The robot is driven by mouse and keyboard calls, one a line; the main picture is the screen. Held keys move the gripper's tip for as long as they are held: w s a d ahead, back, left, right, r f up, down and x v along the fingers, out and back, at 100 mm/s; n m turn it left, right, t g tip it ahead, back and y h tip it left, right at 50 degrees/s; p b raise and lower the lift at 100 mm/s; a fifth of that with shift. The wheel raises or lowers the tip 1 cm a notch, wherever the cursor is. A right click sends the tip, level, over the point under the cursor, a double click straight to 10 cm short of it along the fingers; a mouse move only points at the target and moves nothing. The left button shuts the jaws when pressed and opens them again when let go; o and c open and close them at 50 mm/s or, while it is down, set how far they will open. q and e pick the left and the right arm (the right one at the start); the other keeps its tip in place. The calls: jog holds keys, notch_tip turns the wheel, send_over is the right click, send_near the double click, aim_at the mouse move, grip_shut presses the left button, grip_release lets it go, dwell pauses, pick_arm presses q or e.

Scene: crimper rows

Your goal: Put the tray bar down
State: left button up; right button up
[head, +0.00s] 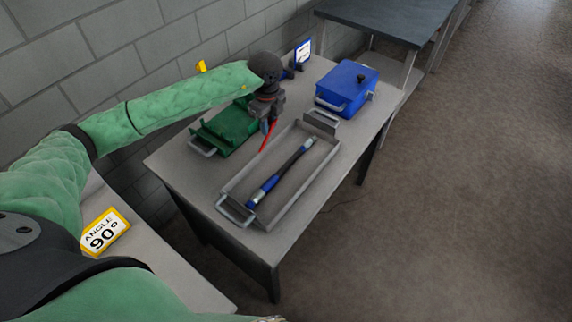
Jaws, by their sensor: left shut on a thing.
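My left gripper (266,108) is above the table, at the right side of the green box. It is shut, and a thin red bar (267,138) slants down from it towards the grey tray. The gripper and wrist hide the bar's upper part. I cannot tell whether its lower end touches anything. The long open grey tray (291,207) lies on the table with a metal handle at each end. A tool with blue and black parts (281,172) lies lengthwise in it. My right gripper is out of view.
The green box (228,130) lies left of the tray. A blue lidded box (346,84) stands at the back right of the table (185,165). A yellow-edged "ANGLE 90°" sign (104,232) is at lower left. A block wall runs behind; open floor lies right.

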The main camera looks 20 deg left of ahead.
pick_arm(q)
jog(key=s+d+f+b, duration=0.3)
jog(key=d+f, duration=0.2)
jog(key=d, duration=0.3)
jog(key=shift+d, duration=0.25)
dwell(0.9)
jog(key=shift+f, duration=0.1)
